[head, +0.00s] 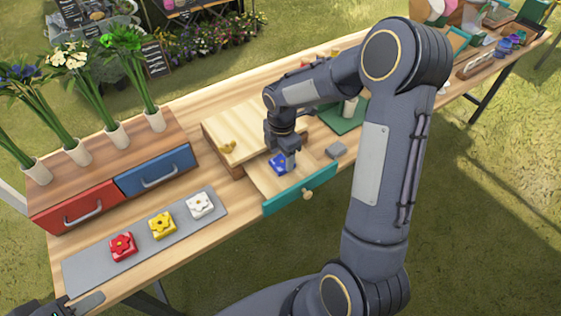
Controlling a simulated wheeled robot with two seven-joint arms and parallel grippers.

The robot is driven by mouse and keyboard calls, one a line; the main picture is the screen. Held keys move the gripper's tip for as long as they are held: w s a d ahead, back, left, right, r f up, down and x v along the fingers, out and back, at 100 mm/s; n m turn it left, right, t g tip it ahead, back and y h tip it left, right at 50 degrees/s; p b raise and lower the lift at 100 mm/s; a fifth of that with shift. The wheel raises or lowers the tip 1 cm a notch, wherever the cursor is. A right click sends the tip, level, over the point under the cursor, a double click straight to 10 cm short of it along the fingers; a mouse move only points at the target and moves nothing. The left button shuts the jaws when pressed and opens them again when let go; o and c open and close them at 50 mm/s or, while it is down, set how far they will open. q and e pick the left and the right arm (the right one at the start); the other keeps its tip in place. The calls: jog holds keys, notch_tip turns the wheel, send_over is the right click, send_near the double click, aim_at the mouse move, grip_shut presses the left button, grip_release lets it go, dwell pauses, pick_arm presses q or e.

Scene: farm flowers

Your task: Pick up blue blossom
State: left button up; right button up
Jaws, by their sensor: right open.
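The blue blossom (277,165) lies in an open wooden drawer with a teal front (299,192) and a round knob. My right gripper (287,162) points down into this drawer, right at the blossom, with a finger beside its right side. It is open; the blossom is partly hidden by it, and I cannot tell whether they touch. My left gripper (88,302) shows only in part at the bottom left corner, by the table's front edge; its jaw state cannot be made out.
Red (123,246), yellow (162,225) and white (200,205) blossoms sit on a grey mat (82,273). A chest with a red drawer (75,207) and a blue drawer (155,171) bears potted flowers.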

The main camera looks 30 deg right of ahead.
notch_tip(320, 180, down, 2)
jog(key=c, duration=0.6)
jog(key=shift+r, duration=0.15)
